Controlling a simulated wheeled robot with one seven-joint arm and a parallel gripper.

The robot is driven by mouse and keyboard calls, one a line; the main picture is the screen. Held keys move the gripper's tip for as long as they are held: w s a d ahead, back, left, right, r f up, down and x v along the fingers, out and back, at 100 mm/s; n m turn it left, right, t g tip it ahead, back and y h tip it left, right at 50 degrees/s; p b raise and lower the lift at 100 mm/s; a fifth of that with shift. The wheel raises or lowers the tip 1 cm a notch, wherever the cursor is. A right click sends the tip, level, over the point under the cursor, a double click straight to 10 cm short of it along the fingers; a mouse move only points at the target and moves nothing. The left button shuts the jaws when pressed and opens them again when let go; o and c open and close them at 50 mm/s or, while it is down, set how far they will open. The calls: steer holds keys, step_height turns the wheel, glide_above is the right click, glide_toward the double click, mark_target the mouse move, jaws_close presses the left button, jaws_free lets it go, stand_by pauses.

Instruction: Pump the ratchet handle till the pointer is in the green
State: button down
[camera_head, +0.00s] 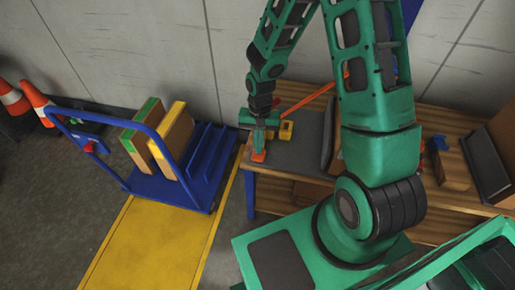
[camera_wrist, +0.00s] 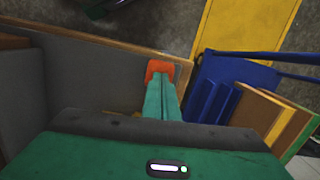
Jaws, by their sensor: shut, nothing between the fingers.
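My gripper (camera_head: 258,152) points down over the left end of a dark grey mat (camera_head: 305,128) on the wooden bench, its fingers together and empty. In the wrist view the green fingers (camera_wrist: 161,92) lie side by side, with orange at their tips above the bench edge. A slanted orange bar (camera_head: 318,96), which looks like the ratchet handle, rises to the right behind my gripper. A yellow part (camera_head: 286,130) sits near its lower end, just right of my gripper and apart from the tips. My arm hides part of this area. I cannot make out a pointer or green zone.
A blue trolley (camera_head: 168,188) with upright boards (camera_head: 172,138) stands left of the bench. Traffic cones (camera_head: 37,101) are at far left. A yellow floor panel (camera_head: 150,245) lies in front. Dark and wooden items (camera_head: 484,165) stand on the bench's right.

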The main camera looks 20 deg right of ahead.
steer(key=shift+w+d+r, duration=0.2)
steer(key=shift+w+d, duration=0.15)
steer(key=shift+w, duration=0.25)
steer(key=shift+w+d+r, duration=0.2)
steer(key=shift+w+d, duration=0.15)
steer(key=shift+w, duration=0.2)
step_height(320, 180, up, 11)
steer(key=shift+w+d+f, duration=0.15)
steer(key=shift+w+d, duration=0.1)
steer(key=shift+w, duration=0.2)
steer(key=s+a, duration=0.1)
steer(key=s+f, duration=0.1)
steer(key=s, duration=0.1)
steer(key=shift+a+f, duration=0.2)
steer(key=shift+a, duration=0.2)
steer(key=shift+f, duration=0.1)
